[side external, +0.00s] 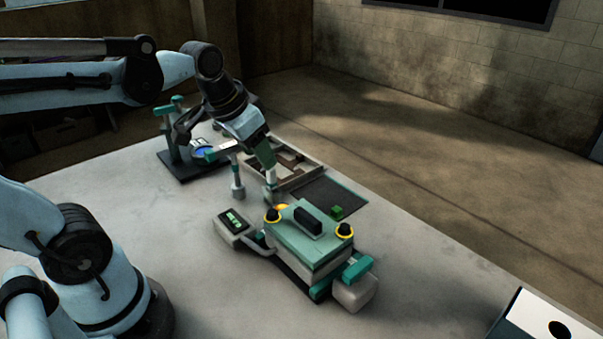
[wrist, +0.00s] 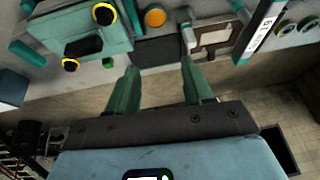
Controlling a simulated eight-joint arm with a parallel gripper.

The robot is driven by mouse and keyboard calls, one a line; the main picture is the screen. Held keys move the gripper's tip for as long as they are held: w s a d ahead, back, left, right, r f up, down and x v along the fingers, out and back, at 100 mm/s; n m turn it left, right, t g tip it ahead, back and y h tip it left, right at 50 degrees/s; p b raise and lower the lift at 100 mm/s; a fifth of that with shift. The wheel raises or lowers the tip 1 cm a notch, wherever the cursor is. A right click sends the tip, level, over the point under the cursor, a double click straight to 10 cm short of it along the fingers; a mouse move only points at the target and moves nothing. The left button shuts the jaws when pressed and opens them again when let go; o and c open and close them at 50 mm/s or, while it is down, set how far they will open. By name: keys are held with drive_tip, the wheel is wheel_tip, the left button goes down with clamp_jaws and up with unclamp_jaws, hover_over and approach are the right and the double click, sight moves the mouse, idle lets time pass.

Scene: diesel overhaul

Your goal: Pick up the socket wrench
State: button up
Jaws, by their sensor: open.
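I cannot pick out the socket wrench with certainty in either view. A long pale, marked bar (wrist: 262,30) with teal edging lies at the upper right of the wrist view and may be a tool. My gripper (wrist: 160,66) is open, its two green fingers apart with nothing visible between them. In the side view my gripper (side external: 270,182) points down over the table, behind the green-topped engine block (side external: 307,240). The block also shows at the upper left of the wrist view (wrist: 85,33). My arm hides part of the table's far end.
A dark mat (side external: 325,197) with a small green cube (side external: 337,212) lies behind the block. A framed tray (side external: 295,176) is beyond it. A box with a display (side external: 234,226) stands left of the block, and a dark-based stand (side external: 180,168) at the far left. The table's front is clear.

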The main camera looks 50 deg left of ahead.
drive_tip(key=w+a+r+g, duration=0.2)
drive_tip(key=a+r+g, duration=0.1)
drive_tip(key=a, duration=0.5)
drive_tip(key=g, duration=0.2)
approach(232, 143)
drive_tip(key=shift+w+a+f+h, duration=0.2)
drive_tip(key=shift+w+a+h, duration=0.05)
drive_tip(key=shift+h, duration=0.05)
wheel_tip(232, 143, down, 6)
drive_tip(key=shift+f, duration=0.1)
drive_tip(key=shift+s+f, duration=0.15)
drive_tip(key=shift+f, duration=1.3)
drive_tip(key=shift+s+f, duration=0.1)
drive_tip(key=shift+f, duration=1.35)
clamp_jaws()
